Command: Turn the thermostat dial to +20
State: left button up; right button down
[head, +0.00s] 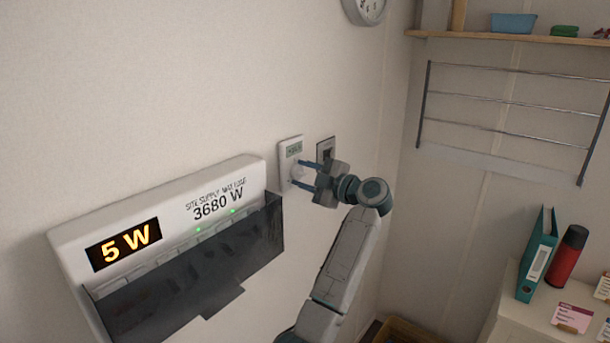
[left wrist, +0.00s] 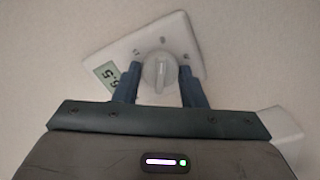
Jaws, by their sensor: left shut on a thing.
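The white thermostat (head: 284,153) is fixed on the wall, with a small greenish display (head: 294,149) near its top. The display also shows in the left wrist view (left wrist: 107,75), tilted and partly cut off by a finger; I cannot read its figures surely. The round white dial (left wrist: 160,64) with a raised grip bar sits on the thermostat's face. My left gripper (head: 301,174) has its two blue fingers on either side of the dial, shut on it. The left wrist view shows the fingers flanking the dial. My right gripper is not in view.
A white supply panel (head: 165,215) with "5 W" lit and a dark flap (head: 190,270) juts out at lower left. A metal rack (head: 510,105) and a counter with a teal binder (head: 537,254) are to the right.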

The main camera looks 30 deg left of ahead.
pick_arm(q)
jog(key=o, duration=1)
jog(key=d+b, duration=0.2)
jog(key=d, duration=0.1)
jog(key=d+b, duration=0.1)
jog(key=d, duration=0.3)
jog(key=d+b, duration=0.2)
jog(key=d, duration=0.1)
jog(key=shift+s+d+b, duration=0.35)
jog(key=shift+s+d, duration=0.05)
